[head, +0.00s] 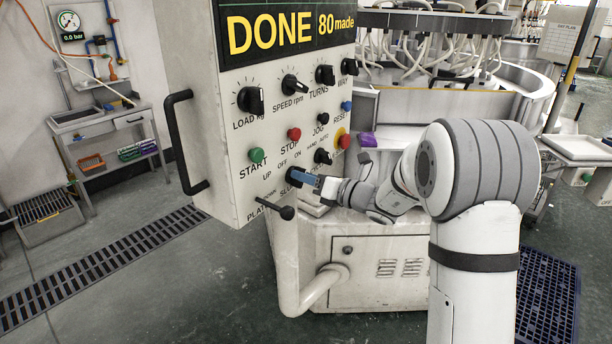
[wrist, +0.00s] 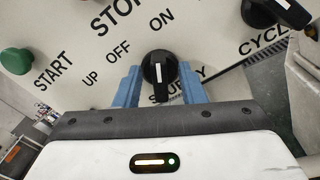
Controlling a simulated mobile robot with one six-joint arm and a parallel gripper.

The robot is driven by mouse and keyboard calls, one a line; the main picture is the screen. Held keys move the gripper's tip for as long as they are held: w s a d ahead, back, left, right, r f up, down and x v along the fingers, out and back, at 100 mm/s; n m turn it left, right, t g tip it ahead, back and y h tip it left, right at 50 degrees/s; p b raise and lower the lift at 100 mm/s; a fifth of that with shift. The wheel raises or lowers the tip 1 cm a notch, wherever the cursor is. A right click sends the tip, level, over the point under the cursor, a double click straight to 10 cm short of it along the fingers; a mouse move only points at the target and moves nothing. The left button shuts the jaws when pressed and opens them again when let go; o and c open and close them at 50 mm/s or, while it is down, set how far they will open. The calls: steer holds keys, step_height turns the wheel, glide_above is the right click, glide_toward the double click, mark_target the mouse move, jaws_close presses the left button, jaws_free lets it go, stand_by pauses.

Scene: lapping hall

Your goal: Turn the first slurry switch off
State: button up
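The slurry switch is a black rotary knob (wrist: 158,75) with a white pointer line, above the partly hidden SLURRY label. Its line stands vertical in the wrist view and lines up with ON, while OFF lies up and to the left. In the head view the knob (head: 293,175) is on the lower part of the control panel (head: 229,207), partly covered by my fingers. My gripper (wrist: 160,88) has its blue fingers on either side of the knob, with narrow gaps showing, so it looks open around it. It also shows in the head view (head: 304,177).
Close by are the green START button (head: 256,155), the red STOP button (head: 294,134), another black knob (head: 323,156) and the plate lever (head: 284,211). A black handle (head: 182,140) sticks out at the panel's left.

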jaws_close()
stand_by(0.4)
steer(key=shift+f+b, duration=0.15)
steer(key=shift+b, duration=0.35)
steer(key=n+b, duration=0.4)
steer(key=b, duration=0.2)
steer(key=n+b, duration=0.4)
steer(key=b, duration=0.2)
steer(key=n+b, duration=0.3)
steer(key=b, duration=0.3)
steer(key=shift+s+a+n, duration=0.15)
steer(key=shift+s+n, duration=0.15)
steer(key=shift+n, duration=0.1)
